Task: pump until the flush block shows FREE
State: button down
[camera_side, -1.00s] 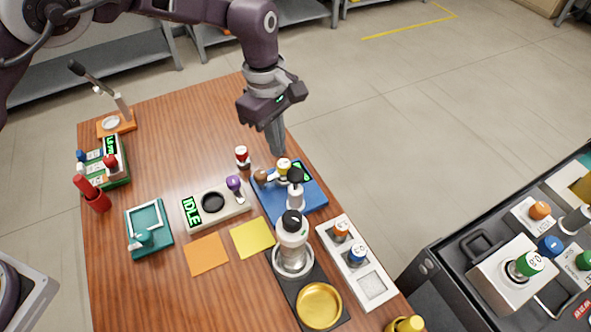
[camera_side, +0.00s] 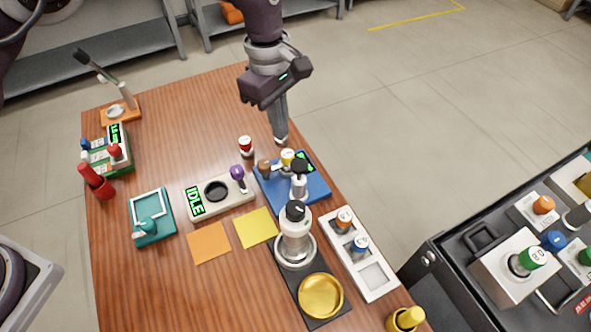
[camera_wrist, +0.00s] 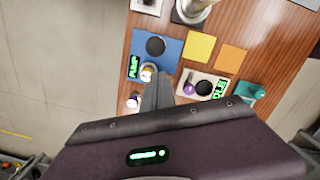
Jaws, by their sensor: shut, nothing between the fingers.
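The flush block is a blue plate (camera_side: 318,190) right of the table's middle in the side view. In the wrist view the display (camera_wrist: 134,67) shows green letters that appear to read PUMP. My gripper (camera_side: 281,141) is shut and empty, pointing down above the far edge of the block, near the yellow cap. In the wrist view its fingers (camera_wrist: 157,92) hide part of the block's near side.
A red-capped vial (camera_side: 246,146) stands close left of my gripper. A grey block reading IDLE (camera_side: 222,205) with a purple-knobbed lever sits left of the flush block. A tall black-capped device (camera_side: 295,235) with a gold dish and a white rack (camera_side: 372,284) stand nearer the camera.

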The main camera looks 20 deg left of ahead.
aim_at(297, 161)
jog(key=d+r, duration=0.1)
jog(key=s+d+r, duration=0.1)
jog(key=d, duration=0.1)
jog(key=shift+r, duration=0.2)
jog(key=shift+f, duration=0.15)
jog(key=shift+s+d+f, duration=0.1)
jog(key=shift+d+f, duration=0.05)
jog(key=shift+f, duration=1.55)
jog(key=shift+d+f, duration=0.15)
jog(key=shift+f, duration=1.5)
